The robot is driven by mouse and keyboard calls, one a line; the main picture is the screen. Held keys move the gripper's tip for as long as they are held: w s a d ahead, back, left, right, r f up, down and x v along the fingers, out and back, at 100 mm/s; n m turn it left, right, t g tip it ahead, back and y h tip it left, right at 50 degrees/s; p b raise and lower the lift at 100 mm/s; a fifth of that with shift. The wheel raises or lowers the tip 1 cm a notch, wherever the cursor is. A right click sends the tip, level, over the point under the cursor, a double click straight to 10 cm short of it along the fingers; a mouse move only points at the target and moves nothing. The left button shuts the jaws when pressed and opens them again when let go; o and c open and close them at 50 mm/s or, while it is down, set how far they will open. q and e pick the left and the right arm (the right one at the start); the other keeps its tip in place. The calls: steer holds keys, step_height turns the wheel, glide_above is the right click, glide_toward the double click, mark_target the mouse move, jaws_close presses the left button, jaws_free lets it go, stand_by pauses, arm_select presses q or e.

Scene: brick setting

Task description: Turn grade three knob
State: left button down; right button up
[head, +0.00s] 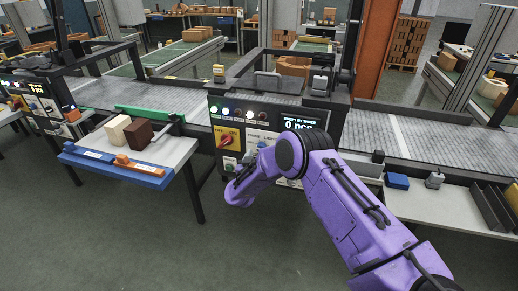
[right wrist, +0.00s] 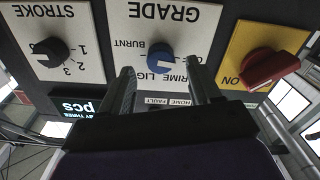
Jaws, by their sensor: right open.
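The blue round knob (right wrist: 160,58) sits on a white plate marked GRADE, with BURNT, PRIME and LIGHT lettering around it, upside down in the right wrist view. My right gripper (right wrist: 162,70) is open, its two fingers on either side of the knob's line and pointing at the panel. I cannot tell whether the fingers touch the knob or which mark it points to. In the head view my purple right arm reaches the front of the control panel (head: 215,110) and hides part of it; the fingers are hard to make out there. My left gripper is not in view.
A black STROKE knob (right wrist: 48,52) and a red switch (right wrist: 268,68) on a yellow plate flank the blue knob. A small side table (head: 190,148) with blocks stands left of the panel. A roller conveyor (head: 400,125) runs behind. The floor in front is clear.

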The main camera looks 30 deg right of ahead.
mark_target(261, 147)
steer(key=shift+x, duration=1.4)
steer(key=c, duration=1.1)
steer(key=shift+o, duration=0.2)
steer(key=shift+a, duration=0.15)
steer(key=shift+f+m+b, duration=0.2)
steer(key=shift+m+b, duration=0.35)
steer(key=shift+m, duration=0.05)
steer(key=m+b, duration=0.2)
steer(key=m, duration=0.1)
steer(key=shift+f+b, duration=0.1)
steer(key=shift+b, duration=0.2)
steer(key=shift+s+m+b, duration=0.1)
steer(key=shift+m+b, duration=1.9)
steer(key=shift+m, duration=1.4)
